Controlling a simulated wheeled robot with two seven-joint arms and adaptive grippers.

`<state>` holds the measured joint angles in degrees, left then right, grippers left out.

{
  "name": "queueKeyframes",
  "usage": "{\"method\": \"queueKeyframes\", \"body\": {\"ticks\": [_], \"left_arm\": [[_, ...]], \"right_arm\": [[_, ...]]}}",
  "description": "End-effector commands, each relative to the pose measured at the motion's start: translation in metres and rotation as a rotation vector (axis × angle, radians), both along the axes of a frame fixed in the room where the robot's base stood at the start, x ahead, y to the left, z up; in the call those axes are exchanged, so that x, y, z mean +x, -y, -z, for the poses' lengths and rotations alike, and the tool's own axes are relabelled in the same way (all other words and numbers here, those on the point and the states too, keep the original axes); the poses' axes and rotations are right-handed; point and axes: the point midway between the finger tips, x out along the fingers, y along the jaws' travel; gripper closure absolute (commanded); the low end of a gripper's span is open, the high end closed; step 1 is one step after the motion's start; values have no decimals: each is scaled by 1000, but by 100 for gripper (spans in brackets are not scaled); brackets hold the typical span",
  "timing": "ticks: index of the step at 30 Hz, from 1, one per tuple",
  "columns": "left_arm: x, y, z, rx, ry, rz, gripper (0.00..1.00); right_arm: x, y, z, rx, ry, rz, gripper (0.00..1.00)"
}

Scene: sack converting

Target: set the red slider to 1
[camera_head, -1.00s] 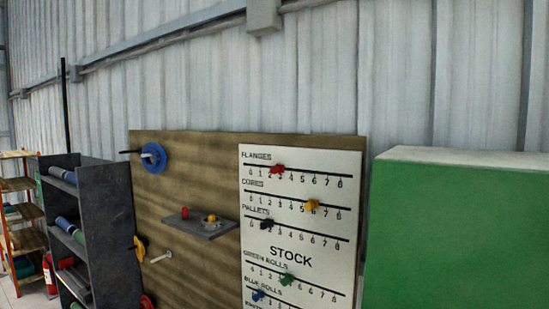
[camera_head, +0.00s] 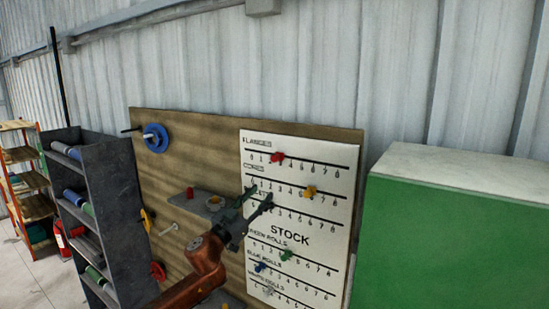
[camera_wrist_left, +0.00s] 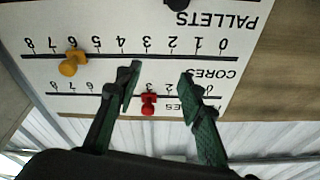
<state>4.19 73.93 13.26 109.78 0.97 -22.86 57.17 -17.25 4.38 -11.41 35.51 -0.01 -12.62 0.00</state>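The red slider (camera_head: 277,158) is a small red knob on the FLANGES scale, the top row of the white stock board (camera_head: 345,165), at about the 3 mark. My left gripper (camera_head: 257,197) is open in front of the board, below and slightly left of the red slider in the head view. In the left wrist view, which is upside down, the red slider (camera_wrist_left: 148,104) appears between the two green fingers (camera_wrist_left: 160,85), nearer the left one. I cannot tell whether a finger touches it. My right gripper is out of view.
The yellow slider (camera_head: 310,191) is on CORES; the black slider (camera_wrist_left: 178,4) is on PALLETS. Green (camera_head: 286,255) and blue (camera_head: 260,267) sliders are lower. A small shelf (camera_head: 205,205) is left of the board. A green cabinet (camera_head: 450,240) stands at right.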

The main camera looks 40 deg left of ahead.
Motion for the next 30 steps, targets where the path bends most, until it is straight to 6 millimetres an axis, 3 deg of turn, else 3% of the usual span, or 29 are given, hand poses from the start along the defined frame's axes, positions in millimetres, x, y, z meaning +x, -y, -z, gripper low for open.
{"method": "queueKeyframes", "body": {"ticks": [1, 3, 6, 11, 24, 30], "left_arm": [[-3, 5, -31, 16, 38, 23, 64], [-7, 11, -61, 27, 75, 53, 64], [-10, 16, -83, 33, 104, 77, 64], [-4, 17, -94, 34, 113, 84, 64], [45, 16, -115, 32, 113, 82, 64], [58, 16, -117, 33, 111, 82, 64]], "right_arm": [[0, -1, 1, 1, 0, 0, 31], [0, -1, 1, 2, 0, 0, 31], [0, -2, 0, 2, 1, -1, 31], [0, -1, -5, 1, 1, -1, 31], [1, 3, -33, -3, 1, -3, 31], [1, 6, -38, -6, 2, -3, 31]]}}
